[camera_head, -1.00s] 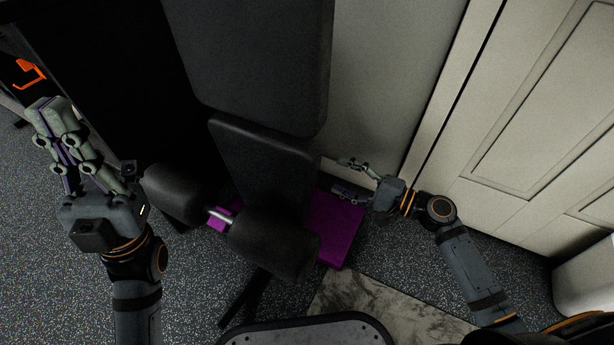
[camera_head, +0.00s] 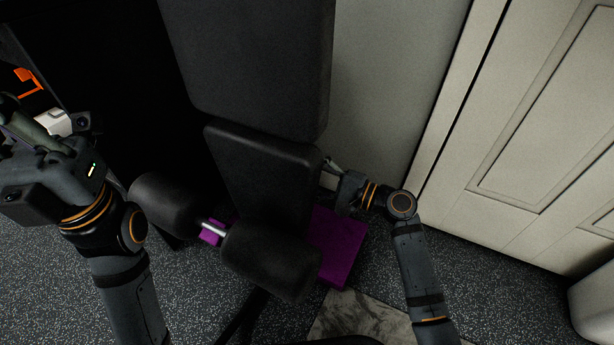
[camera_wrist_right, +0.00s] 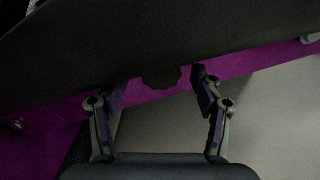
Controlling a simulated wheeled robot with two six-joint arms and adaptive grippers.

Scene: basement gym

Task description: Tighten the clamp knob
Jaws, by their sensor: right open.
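A dark knob (camera_wrist_right: 162,78) shows in the right wrist view on the purple frame (camera_wrist_right: 255,62), just under the edge of a black pad (camera_wrist_right: 150,35). My right gripper (camera_wrist_right: 162,84) is open, with one fingertip on each side of the knob and visible gaps between. In the head view my right gripper (camera_head: 335,172) is beside the bench seat pad (camera_head: 262,170), its fingers mostly hidden behind the pad; the knob is hidden there.
The bench's backrest (camera_head: 250,60) and two foam rollers (camera_head: 270,262) stand mid-view. A purple base (camera_head: 338,245) lies below on the speckled floor. A pale wall (camera_head: 385,80) and panelled door (camera_head: 545,130) bound the right side.

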